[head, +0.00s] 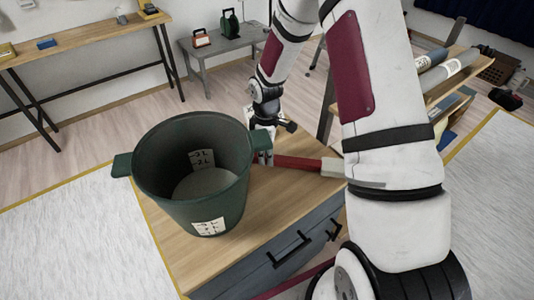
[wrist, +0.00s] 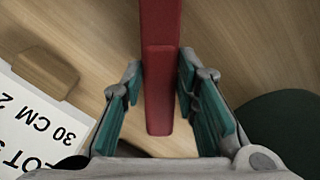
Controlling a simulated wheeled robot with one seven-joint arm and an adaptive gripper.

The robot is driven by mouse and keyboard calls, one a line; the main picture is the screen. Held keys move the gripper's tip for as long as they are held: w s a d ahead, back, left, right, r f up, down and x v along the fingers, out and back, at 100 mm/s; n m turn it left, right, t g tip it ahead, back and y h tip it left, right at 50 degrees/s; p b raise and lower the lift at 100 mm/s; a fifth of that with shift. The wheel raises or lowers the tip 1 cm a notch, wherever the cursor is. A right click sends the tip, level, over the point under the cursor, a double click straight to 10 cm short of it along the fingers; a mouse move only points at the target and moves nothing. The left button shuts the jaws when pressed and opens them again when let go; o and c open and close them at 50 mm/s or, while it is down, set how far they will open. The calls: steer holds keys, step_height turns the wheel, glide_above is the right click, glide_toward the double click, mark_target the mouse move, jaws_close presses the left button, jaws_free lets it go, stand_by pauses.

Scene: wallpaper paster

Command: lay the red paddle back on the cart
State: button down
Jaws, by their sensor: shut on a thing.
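The red paddle (head: 300,163) has a long red handle and a pale end to the right, partly hidden by my arm. My gripper (head: 264,157) is shut on the handle near its left end, beside the bucket. In the wrist view the red handle (wrist: 160,60) runs between the teal finger pads of my gripper (wrist: 158,82). The paddle lies level over the wooden top of the cart (head: 262,225). I cannot tell whether it touches the top.
A dark green bucket (head: 150,185) with pale contents stands on the cart, close left of my gripper. A white printed card (wrist: 35,120) and a wooden block (wrist: 45,73) show in the wrist view. A shelf with rolls (head: 445,72) stands at right.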

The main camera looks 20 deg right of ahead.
steer(key=shift+f, duration=0.2)
steer(key=c, duration=1.2)
jaws_free()
steer(key=shift+c, duration=0.2)
step_height(320, 180, up, 12)
steer(key=shift+r, duration=0.15)
